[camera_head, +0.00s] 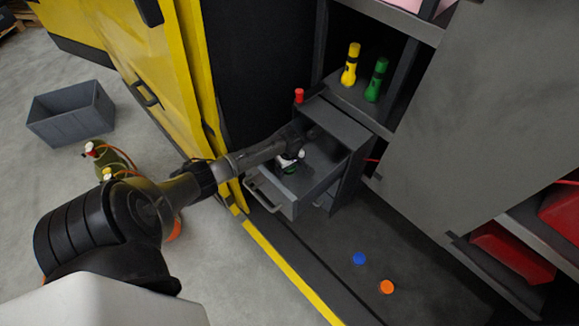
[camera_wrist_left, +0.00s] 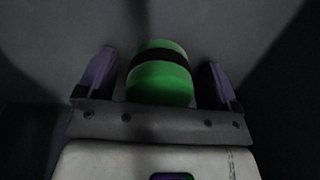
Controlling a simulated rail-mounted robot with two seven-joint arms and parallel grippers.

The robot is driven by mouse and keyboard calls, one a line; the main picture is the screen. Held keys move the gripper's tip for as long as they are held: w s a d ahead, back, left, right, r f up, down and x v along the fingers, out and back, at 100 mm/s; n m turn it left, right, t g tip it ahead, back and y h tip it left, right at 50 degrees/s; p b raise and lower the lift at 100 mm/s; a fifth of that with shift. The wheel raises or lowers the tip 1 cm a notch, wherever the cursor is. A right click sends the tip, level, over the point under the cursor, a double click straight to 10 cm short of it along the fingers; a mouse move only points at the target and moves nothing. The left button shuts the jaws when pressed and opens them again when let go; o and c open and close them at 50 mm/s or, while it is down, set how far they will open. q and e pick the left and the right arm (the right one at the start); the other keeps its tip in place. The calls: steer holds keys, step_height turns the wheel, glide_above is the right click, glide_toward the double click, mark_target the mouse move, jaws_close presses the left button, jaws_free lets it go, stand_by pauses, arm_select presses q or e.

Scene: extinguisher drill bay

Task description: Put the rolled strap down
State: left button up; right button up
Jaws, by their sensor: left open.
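The rolled strap (camera_wrist_left: 160,82) is green with a black band around it. In the left wrist view it lies between the two fingers of my left gripper (camera_wrist_left: 157,72), with a gap on each side. The gripper is open. The strap appears to rest on the drawer's floor. My right gripper is in neither view.
A yellow flashlight (camera_head: 350,64) and a green one (camera_head: 376,80) stand on the shelf behind the drawer, near a small red object (camera_head: 299,95). Blue (camera_head: 359,258) and orange (camera_head: 387,287) discs lie lower right. A grey crate (camera_head: 70,114) stands on the floor at left.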

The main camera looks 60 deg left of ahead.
arm_select(q)
steer(key=shift+r, duration=0.1)
step_height(320, 180, up, 12)
stand_by(0.5)
steer(key=shift+r, duration=0.1)
